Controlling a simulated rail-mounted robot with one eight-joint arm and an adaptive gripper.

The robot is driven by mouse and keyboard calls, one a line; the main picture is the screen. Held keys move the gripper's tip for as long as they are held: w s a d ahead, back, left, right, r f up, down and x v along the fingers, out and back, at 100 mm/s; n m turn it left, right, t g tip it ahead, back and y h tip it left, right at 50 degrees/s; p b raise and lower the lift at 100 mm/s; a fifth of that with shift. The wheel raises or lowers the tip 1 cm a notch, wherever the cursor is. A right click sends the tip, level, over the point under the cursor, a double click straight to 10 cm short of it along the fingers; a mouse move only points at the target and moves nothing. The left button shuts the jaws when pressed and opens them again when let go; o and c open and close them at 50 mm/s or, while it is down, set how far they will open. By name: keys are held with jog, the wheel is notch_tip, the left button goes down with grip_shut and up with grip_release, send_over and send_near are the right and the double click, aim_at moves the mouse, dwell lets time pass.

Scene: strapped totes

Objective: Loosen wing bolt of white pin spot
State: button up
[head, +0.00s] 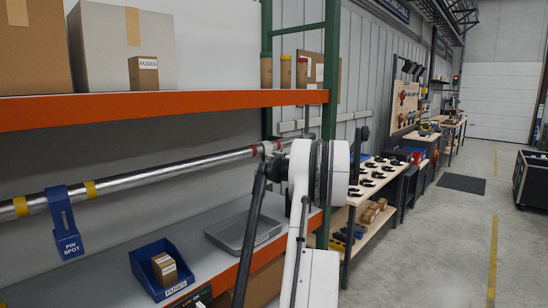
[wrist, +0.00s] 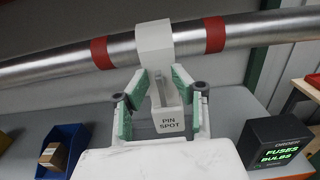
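The white pin spot (wrist: 168,112), labelled PIN SPOT, hangs by a white clamp (wrist: 155,42) from a metal pipe between two red bands in the wrist view. My gripper (wrist: 160,77) is open, with its green-padded fingers on the left and right of the pin spot just below the clamp. I cannot tell whether either pad touches it. I cannot make out the wing bolt. In the head view the white clamp shows in part (head: 267,148) on the pipe, and my arm hides the lamp and most of my gripper.
A blue pin spot (head: 65,225) hangs farther left on the pipe (head: 140,178). Below are a blue fuses bin (head: 150,275), a grey tray (head: 243,233) and a black fuses-and-bulbs box (wrist: 275,145). An orange shelf beam (head: 150,108) runs above the pipe.

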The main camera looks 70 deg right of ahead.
jog(key=shift+w, duration=0.2)
jog(key=shift+d, duration=0.1)
grip_shut()
jog(key=shift+n, duration=0.3)
jog(key=shift+w+a+f+n+b, duration=0.15)
jog(key=shift+n+b, duration=0.9)
jog(key=shift+n, duration=1.8)
jog(key=shift+a+f+n+b, duration=0.25)
jog(key=shift+n+b, duration=0.75)
jog(key=shift+n, duration=1.9)
jog(key=shift+w+a+f+n+b, duration=0.15)
jog(key=shift+n+b, duration=0.9)
jog(key=shift+n, duration=1.8)
jog(key=shift+s, duration=0.1)
